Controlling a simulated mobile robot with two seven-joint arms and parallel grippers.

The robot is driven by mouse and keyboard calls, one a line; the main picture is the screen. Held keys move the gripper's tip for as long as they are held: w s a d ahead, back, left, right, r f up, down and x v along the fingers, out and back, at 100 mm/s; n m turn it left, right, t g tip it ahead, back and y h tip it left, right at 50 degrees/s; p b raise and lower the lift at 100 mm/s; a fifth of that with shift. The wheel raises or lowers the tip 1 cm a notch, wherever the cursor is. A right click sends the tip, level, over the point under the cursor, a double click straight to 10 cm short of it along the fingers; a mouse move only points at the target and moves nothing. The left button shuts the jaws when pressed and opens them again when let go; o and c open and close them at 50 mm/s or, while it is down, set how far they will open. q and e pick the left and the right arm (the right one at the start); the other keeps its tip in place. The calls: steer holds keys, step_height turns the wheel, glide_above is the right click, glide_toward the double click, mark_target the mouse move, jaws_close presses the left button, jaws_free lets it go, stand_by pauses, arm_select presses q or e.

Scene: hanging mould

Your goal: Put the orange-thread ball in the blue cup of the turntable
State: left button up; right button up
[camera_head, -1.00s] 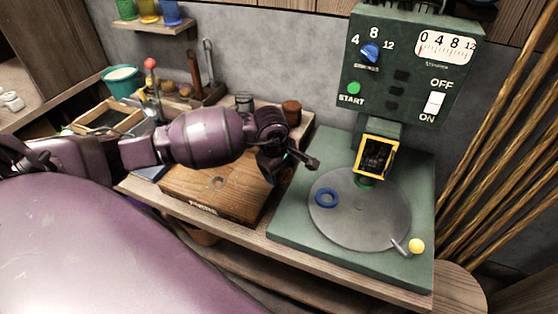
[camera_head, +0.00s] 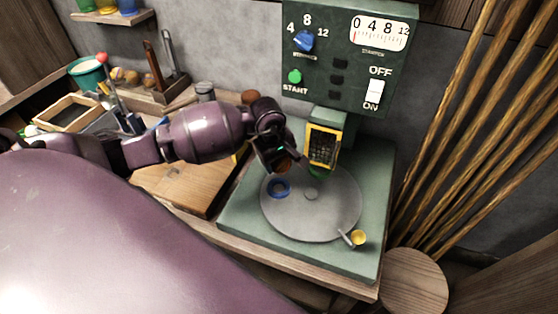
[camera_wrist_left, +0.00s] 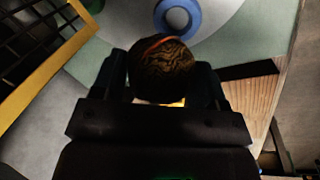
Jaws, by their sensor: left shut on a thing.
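The orange-thread ball (camera_wrist_left: 162,70) is dark brown with wavy lines and an orange band near its top. My left gripper (camera_head: 288,160) is shut on it, and the ball (camera_head: 283,164) also shows partly in the head view. In the left wrist view my left gripper (camera_wrist_left: 163,88) has a finger on each side of the ball. The blue cup (camera_head: 278,188) shows as a blue ring on the left part of the grey turntable (camera_head: 315,222). The gripper and ball are above and just behind the cup. The blue cup (camera_wrist_left: 196,16) shows beyond the ball in the left wrist view. My right gripper is not in view.
A green control panel (camera_head: 345,60) rises at the back. A small lever with a yellow end (camera_head: 358,238) sits at the turntable's front right edge. A wooden board (camera_head: 180,188) lies left.

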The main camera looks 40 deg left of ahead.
arm_select(q)
steer(key=shift+s+a, duration=0.1)
steer(key=shift+a, duration=0.05)
steer(key=shift+s+a+f, duration=0.1)
steer(key=shift+f, duration=0.05)
steer(key=shift+f+b, duration=0.35)
steer(key=shift+f, duration=0.15)
steer(key=shift+f+b, duration=0.4)
steer(key=shift+f, duration=0.4)
step_height(320, 180, down, 4)
steer(key=shift+f+b, duration=0.1)
steer(key=shift+b, duration=1.1)
steer(key=shift+f+b, duration=0.35)
steer(key=shift+f, duration=0.3)
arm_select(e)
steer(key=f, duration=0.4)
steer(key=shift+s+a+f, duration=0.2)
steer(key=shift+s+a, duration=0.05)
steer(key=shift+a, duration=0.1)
